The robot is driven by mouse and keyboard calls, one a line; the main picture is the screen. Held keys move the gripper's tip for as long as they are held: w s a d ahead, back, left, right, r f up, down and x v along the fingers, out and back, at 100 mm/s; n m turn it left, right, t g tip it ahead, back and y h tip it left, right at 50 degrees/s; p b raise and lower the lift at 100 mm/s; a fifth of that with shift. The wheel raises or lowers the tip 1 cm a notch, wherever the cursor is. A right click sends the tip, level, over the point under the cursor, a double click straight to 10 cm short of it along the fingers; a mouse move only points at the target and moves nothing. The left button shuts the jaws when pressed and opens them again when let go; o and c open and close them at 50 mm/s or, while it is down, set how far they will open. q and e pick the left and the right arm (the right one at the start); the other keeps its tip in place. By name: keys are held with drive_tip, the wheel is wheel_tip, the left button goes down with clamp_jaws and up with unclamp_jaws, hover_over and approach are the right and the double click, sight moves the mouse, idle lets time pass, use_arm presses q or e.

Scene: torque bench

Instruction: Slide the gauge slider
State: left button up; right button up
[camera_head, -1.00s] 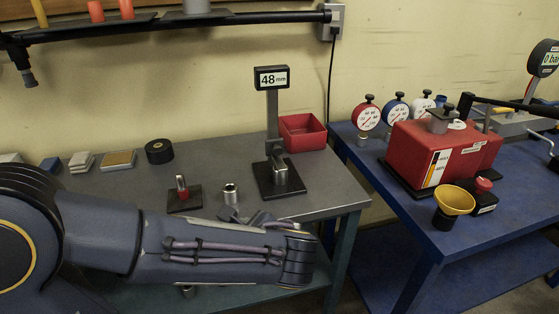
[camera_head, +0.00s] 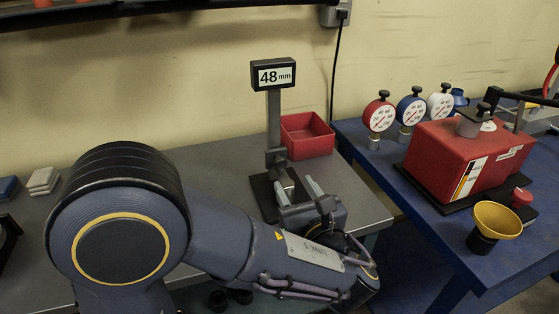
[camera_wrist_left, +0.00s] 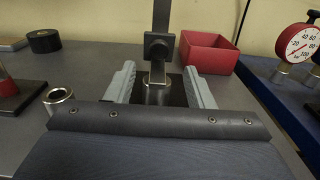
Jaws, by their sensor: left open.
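The height gauge has an upright grey post (camera_head: 273,118) on a dark base plate (camera_head: 262,198). Its display (camera_head: 273,75) reads 48 mm. The dark gauge slider (camera_head: 276,158) sits low on the post; it also shows in the left wrist view (camera_wrist_left: 158,45). My left gripper (camera_head: 301,181) is open just in front of the gauge. In the left wrist view its two grey fingers (camera_wrist_left: 159,68) point at the post, one on each side of the slider's line, with nothing held. The lower part of the gauge is partly hidden by my gripper. My right gripper is out of view.
A red bin (camera_head: 307,136) stands just behind and right of the gauge. In the left wrist view a metal ring-topped cylinder (camera_wrist_left: 58,98) stands at left. The blue table (camera_head: 425,215) at right holds dial gauges, a red machine and a yellow funnel (camera_head: 497,220).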

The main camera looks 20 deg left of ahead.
sight(282, 164)
use_arm(q)
drive_tip(key=x, duration=0.7)
drive_tip(key=shift+c, duration=0.2)
clamp_jaws()
